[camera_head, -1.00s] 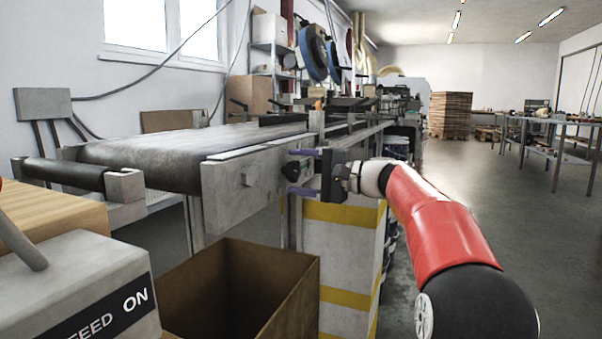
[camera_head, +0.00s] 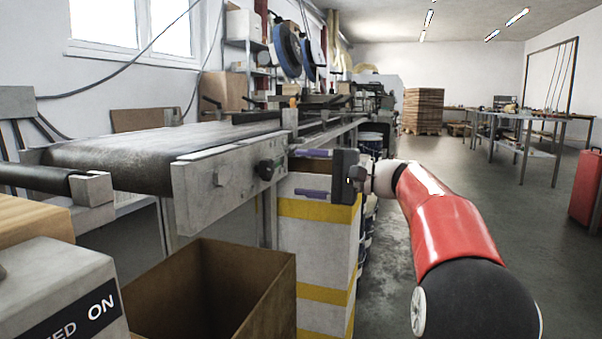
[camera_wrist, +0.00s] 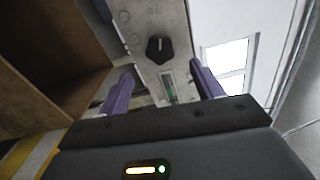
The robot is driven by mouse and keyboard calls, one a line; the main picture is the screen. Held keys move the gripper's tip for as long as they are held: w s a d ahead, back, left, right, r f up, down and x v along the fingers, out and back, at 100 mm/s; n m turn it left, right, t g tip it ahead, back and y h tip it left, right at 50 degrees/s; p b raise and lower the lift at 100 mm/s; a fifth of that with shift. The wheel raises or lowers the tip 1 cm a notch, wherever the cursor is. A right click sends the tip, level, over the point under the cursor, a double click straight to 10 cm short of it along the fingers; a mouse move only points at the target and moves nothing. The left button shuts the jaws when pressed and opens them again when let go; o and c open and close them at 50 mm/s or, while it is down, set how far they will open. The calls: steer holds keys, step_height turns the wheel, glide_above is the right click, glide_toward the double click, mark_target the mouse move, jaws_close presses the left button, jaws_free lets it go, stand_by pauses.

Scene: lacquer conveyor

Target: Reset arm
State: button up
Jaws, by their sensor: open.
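My gripper (camera_head: 312,173) is in the middle of the head view, at the end of my red arm, pointing left. Its two purple fingers are apart, one above the other, with nothing seen between them. It is close to the near end of the conveyor (camera_head: 215,188), beside the side plate with a black knob (camera_head: 268,168). The wrist view shows the open fingers (camera_wrist: 163,88) with the conveyor plate and its black knob (camera_wrist: 160,48) beyond them. I cannot tell from the views whether a finger touches anything.
An open, empty-looking cardboard box (camera_head: 215,300) stands below the conveyor end. A white stack with yellow bands (camera_head: 315,235) is under my gripper. A grey control box (camera_head: 62,290) is at lower left. Metal tables (camera_head: 530,125) and a red case (camera_head: 586,185) stand right, with clear floor between.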

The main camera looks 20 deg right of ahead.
steer(key=s+a+f+n+g+h, duration=0.35)
steer(key=s+a+f+h, duration=0.35)
steer(key=s+a+f, duration=0.7)
steer(key=s+d+f+n+g+h, duration=0.1)
steer(key=s+d+f+n+h, duration=0.2)
steer(key=s+f, duration=0.55)
steer(key=s+d+f+n+h, duration=0.2)
steer(key=s+d+f+h, duration=0.3)
steer(key=s, duration=0.6)
step_height(320, 180, up, 12)
steer(key=a+p, duration=0.1)
steer(key=p, duration=1.1)
steer(key=shift+w+f, duration=0.2)
steer(key=shift+w, duration=0.05)
